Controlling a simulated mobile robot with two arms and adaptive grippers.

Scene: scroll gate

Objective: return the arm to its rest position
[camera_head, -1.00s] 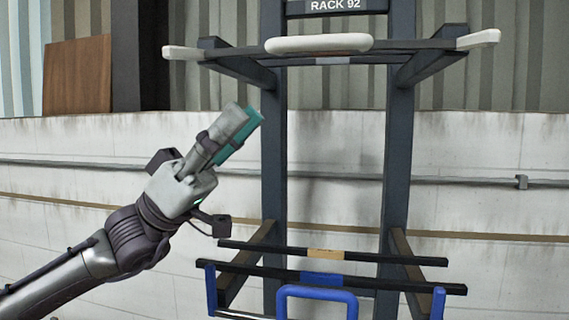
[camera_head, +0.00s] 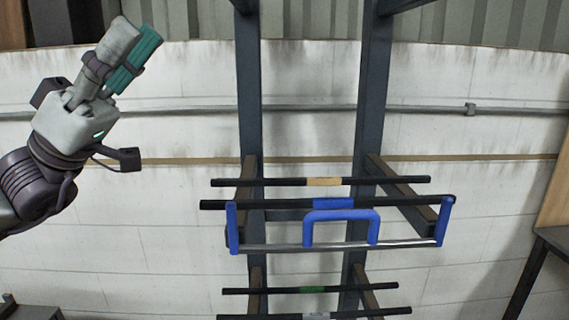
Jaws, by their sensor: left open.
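My left gripper (camera_head: 133,45) is raised at the upper left of the head view, in front of the white wall. Its grey and teal fingers point up and to the right. It is open and empty, apart from the rack and touching nothing. My left arm comes in from the left edge below it. My right gripper is not in view.
A dark upright rack (camera_head: 372,90) stands at the centre. Its middle level bears bars and a blue-handled frame (camera_head: 342,215); more bars (camera_head: 315,290) rest lower. A dark table (camera_head: 545,240) stands at the right edge. Open space separates my gripper from the rack.

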